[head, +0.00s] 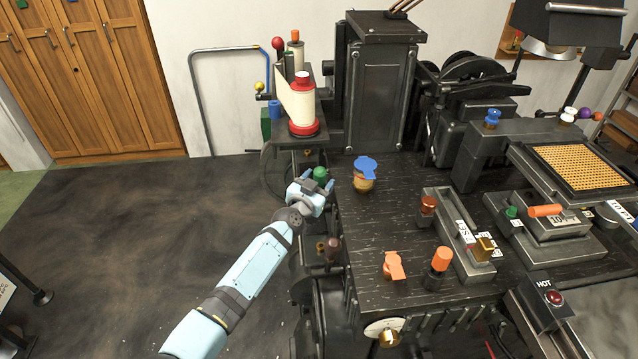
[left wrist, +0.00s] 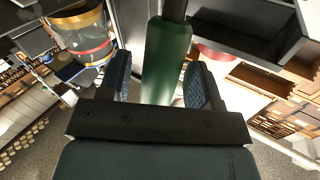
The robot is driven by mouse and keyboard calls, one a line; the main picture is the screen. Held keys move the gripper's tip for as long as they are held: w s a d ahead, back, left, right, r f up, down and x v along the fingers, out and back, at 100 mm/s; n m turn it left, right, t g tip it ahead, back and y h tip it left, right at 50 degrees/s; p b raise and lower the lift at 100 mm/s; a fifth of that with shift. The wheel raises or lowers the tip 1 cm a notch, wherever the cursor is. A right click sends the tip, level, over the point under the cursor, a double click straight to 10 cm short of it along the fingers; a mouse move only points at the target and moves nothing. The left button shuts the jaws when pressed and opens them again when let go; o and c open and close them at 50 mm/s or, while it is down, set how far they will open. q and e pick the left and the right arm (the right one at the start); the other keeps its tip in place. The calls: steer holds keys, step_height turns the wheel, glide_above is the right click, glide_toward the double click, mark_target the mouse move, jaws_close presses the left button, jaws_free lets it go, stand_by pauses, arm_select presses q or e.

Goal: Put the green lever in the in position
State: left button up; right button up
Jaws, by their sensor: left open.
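The green lever (head: 320,174) shows at the left edge of the dark machine table, with only its rounded top visible in the head view. In the left wrist view its green handle (left wrist: 166,55) stands between my two fingers. My left gripper (head: 318,184) is at the lever, its fingers open on either side of the handle. In the left wrist view the left gripper (left wrist: 160,84) shows a gap beside the left finger; whether the right finger touches the handle I cannot tell. The lever's lower part is hidden by the gripper. My right gripper is not in view.
A blue-topped knob (head: 364,172) stands on the table just right of the gripper. A red and white spool (head: 302,106) is behind it. Orange knobs (head: 441,259) stand near the table's front. The floor (head: 130,240) to the left is open.

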arm_select(q)
steer(key=shift+w, duration=0.25)
jaws_close()
steer(key=shift+w+r+p, duration=0.25)
steer(key=shift+r+p, duration=0.15)
steer(key=shift+p, duration=0.3)
steer(key=w+a+n+g+p, duration=0.2)
steer(key=w+g, duration=0.4)
steer(key=w, duration=0.3)
steer(key=shift+w+f+n+y+p, duration=0.2)
steer(key=shift+f+n+y+p, duration=0.1)
steer(key=shift+n+y+p, duration=0.15)
